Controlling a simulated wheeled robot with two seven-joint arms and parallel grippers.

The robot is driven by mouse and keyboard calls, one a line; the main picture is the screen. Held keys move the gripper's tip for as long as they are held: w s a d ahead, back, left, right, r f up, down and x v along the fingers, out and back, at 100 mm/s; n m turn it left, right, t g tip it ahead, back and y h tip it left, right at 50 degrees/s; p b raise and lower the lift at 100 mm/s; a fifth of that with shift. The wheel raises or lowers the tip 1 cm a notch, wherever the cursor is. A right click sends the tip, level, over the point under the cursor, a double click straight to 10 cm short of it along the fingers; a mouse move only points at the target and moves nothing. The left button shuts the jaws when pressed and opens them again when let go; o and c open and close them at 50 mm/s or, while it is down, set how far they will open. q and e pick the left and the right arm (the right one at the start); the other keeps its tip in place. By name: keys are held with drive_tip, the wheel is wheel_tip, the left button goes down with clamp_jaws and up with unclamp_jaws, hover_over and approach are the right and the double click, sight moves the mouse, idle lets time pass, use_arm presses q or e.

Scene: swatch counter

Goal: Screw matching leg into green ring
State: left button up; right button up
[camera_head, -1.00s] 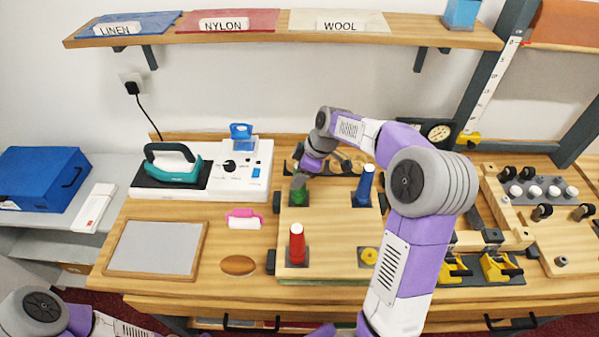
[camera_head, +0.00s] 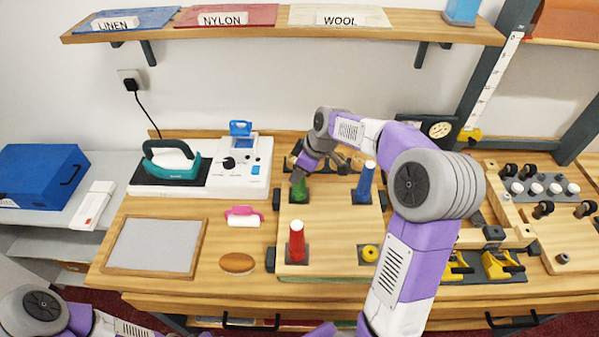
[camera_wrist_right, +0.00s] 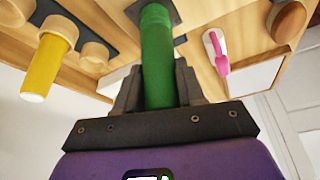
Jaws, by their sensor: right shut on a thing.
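The green leg (camera_wrist_right: 157,60) stands upright at the back left corner of the wooden board (camera_head: 330,230), its foot at the green ring (camera_wrist_right: 153,14) on a dark square plate. My right gripper (camera_head: 298,178) is shut around the green leg, which also shows in the head view (camera_head: 299,193). How deep the leg sits in the ring cannot be told. A blue leg (camera_head: 364,183) and a red leg (camera_head: 296,242) stand on other corners. A yellow ring (camera_head: 370,252) at the front right corner is empty. The yellow leg (camera_wrist_right: 48,68) shows in the wrist view. My left gripper is out of view.
A pink-handled roller (camera_head: 242,217) and a brown oval pad (camera_head: 237,263) lie left of the board. A teal iron (camera_head: 171,165) stands behind them. Yellow clamps (camera_head: 500,265) and a wooden frame are at the right.

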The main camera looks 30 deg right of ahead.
drive_tip(key=m, duration=0.2)
drive_tip(key=m+t+h, duration=0.1)
drive_tip(key=m, duration=0.1)
drive_tip(key=shift+a+m+h, duration=0.1)
drive_tip(key=shift+m+h, duration=0.7)
drive_tip(key=shift+m, duration=0.7)
drive_tip(key=m+h+b, duration=0.1)
drive_tip(key=m, duration=0.2)
drive_tip(key=shift+f+m+b, duration=0.1)
drive_tip(key=shift+m+b, duration=0.3)
drive_tip(key=shift+m+h, duration=0.3)
drive_tip(key=o, duration=0.8)
